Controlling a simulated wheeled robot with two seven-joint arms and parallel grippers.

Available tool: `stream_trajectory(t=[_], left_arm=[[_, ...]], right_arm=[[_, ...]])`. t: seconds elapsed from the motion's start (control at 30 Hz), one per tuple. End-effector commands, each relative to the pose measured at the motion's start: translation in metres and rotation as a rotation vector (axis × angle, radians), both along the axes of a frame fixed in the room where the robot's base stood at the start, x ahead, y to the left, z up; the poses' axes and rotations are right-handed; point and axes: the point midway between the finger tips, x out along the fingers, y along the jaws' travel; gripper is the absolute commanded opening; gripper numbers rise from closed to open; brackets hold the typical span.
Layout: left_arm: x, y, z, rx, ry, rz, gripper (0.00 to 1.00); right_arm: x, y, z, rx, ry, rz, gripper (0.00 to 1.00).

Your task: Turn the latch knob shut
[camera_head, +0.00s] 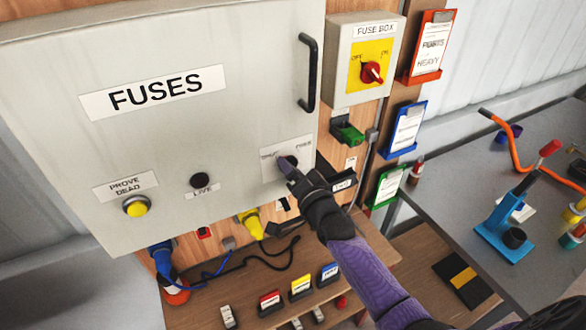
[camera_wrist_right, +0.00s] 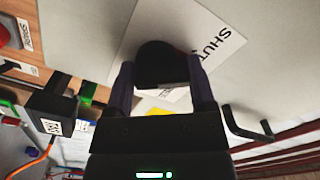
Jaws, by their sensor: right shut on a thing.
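The latch knob (camera_wrist_right: 160,62) is a black round knob on a white label plate of the grey cabinet door; part of the word "SHUT" shows beside it in the right wrist view. My right gripper (camera_wrist_right: 161,82) is shut on the knob, with one finger on each side. In the head view my right gripper (camera_head: 287,165) reaches the label plate (camera_head: 270,166) at the door's lower right, and it mostly hides the knob. The grey door (camera_head: 150,130) marked "FUSES" sits flat in front of me, with a black handle (camera_head: 308,75) at its upper right. My left gripper is not in view.
A fuse box (camera_head: 362,60) with a red rotary switch (camera_head: 371,72) is right of the door. Cables and plugs hang below it. Several coloured fuses lie on the wooden shelf (camera_head: 370,255). A grey bench (camera_head: 470,190) with a blue press (camera_head: 505,225) stands at the right.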

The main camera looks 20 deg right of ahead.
Motion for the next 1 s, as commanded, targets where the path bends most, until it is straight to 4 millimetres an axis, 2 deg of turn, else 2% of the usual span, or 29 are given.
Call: stream_trajectory(t=[0.33, 0.9, 0.93, 1.0], left_arm=[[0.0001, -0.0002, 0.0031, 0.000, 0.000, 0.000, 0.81], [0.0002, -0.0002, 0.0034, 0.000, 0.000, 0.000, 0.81], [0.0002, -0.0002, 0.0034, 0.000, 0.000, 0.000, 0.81], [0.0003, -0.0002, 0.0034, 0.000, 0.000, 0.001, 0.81]], right_arm=[[0.0008, -0.0001, 0.0027, -0.132, -0.011, -0.001, 0.12], [0.0007, 0.0002, 0.0021, -0.159, -0.012, -0.001, 0.12], [0.0007, 0.0002, 0.0021, -0.159, -0.011, -0.002, 0.75], [0.0006, 0.0003, 0.0018, -0.159, -0.010, -0.001, 0.90]])
